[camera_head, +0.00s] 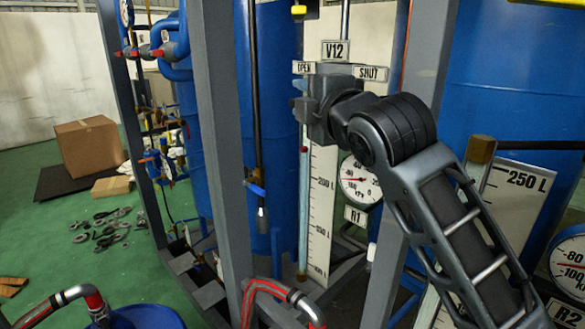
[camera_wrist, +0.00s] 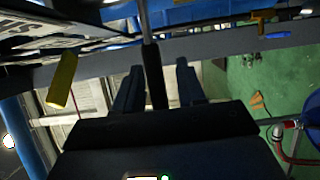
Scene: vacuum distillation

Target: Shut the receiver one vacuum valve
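The valve sign V12 (camera_head: 335,50) stands above a label OPEN (camera_head: 304,67) on the left and a label SHUT (camera_head: 370,73) on the right. My gripper (camera_head: 300,97) is just below the OPEN label, and my wrist hides most of the valve behind it. In the wrist view my two fingers (camera_wrist: 158,85) are spread. A grey rod with a black sleeve (camera_wrist: 155,76) runs between them, with a narrow gap at least on the right side; it looks like the valve's lever. A plate R1 (camera_head: 355,216) hangs below, under a round gauge (camera_head: 360,180).
A grey upright post (camera_head: 217,130) stands left of my gripper, and another frame post lies behind my arm. Blue tanks (camera_head: 275,60) fill the back. A level scale (camera_head: 322,190) hangs below the gripper.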

